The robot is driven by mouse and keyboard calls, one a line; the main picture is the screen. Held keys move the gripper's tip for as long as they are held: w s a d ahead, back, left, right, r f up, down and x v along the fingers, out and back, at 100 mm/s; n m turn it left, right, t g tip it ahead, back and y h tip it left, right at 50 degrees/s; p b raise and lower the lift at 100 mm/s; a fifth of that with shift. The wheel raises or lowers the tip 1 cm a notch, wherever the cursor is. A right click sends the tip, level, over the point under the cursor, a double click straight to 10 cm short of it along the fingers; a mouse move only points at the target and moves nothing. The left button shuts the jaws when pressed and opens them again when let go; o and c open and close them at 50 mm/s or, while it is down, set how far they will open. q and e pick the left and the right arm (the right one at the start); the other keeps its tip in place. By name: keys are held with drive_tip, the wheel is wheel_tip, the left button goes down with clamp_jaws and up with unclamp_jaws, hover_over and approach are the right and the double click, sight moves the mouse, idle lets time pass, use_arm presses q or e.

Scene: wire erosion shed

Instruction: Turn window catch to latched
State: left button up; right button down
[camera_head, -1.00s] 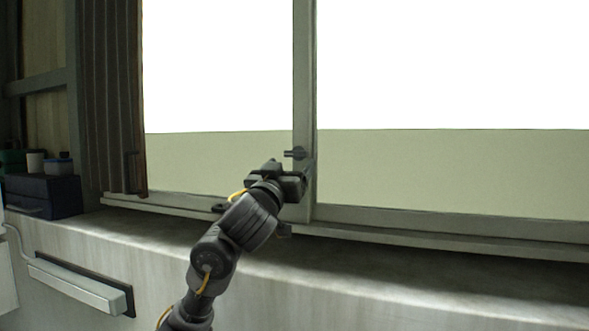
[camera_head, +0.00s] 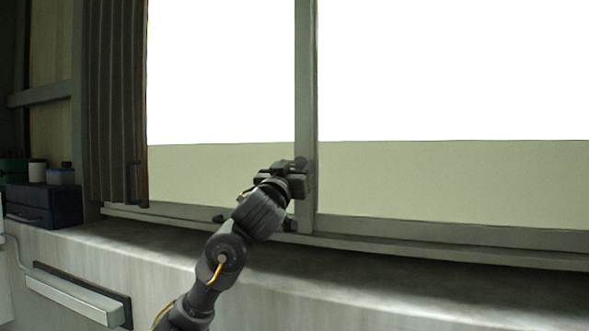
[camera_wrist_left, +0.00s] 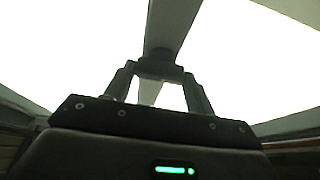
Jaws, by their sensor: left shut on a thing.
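The window catch (camera_head: 300,161) is a small dark fitting on the grey upright post of the window. In the head view my left gripper covers most of it. The catch shows in the left wrist view (camera_wrist_left: 159,68) as a dark bar across the post, between my fingertips. My left gripper (camera_head: 297,170) is at the post and shut on the catch. In the left wrist view its two fingers (camera_wrist_left: 160,78) reach up to either side of the catch. My right gripper is not in view.
The window post (camera_head: 306,90) stands between two bright panes. A pale sill (camera_head: 420,265) runs below. At the left are a dark folded shutter (camera_head: 117,100) and a blue box (camera_head: 45,203) with small containers on top. A long grey handle bar (camera_head: 75,292) is on the wall below.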

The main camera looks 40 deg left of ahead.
use_arm(q)
drive_tip(key=shift+r+m+p, duration=0.15)
drive_tip(key=shift+m+p, duration=0.25)
drive_tip(key=shift+p, duration=0.25)
drive_tip(key=m+h+p, duration=0.2)
drive_tip(key=m+p, duration=0.1)
drive_tip(key=m+h+p, duration=0.1)
drive_tip(key=m+p, duration=0.2)
drive_tip(key=m, duration=0.1)
drive_tip(key=m+h+p, duration=0.2)
drive_tip(key=m+p, duration=0.1)
drive_tip(key=shift+a+r+h, duration=0.15)
drive_tip(key=shift+a+h, duration=0.1)
drive_tip(key=shift+h, duration=0.05)
drive_tip(key=m+g+h+p, duration=0.1)
drive_tip(key=m+p, duration=0.1)
drive_tip(key=m, duration=0.2)
drive_tip(key=m+g+h+p, duration=0.1)
drive_tip(key=m+p, duration=0.1)
drive_tip(key=m, duration=0.1)
drive_tip(key=shift+s+a+r+m+p, duration=0.1)
drive_tip(key=shift+r+m+p, duration=0.05)
drive_tip(key=shift+m+p, duration=0.25)
drive_tip(key=shift+m+g+h+p, duration=0.4)
drive_tip(key=shift+m+p, duration=0.2)
drive_tip(key=shift+m, duration=0.5)
drive_tip(key=shift+m+g+p, duration=0.3)
drive_tip(key=shift+m+p, duration=0.05)
drive_tip(key=shift+m, duration=0.45)
drive_tip(key=o, duration=1)
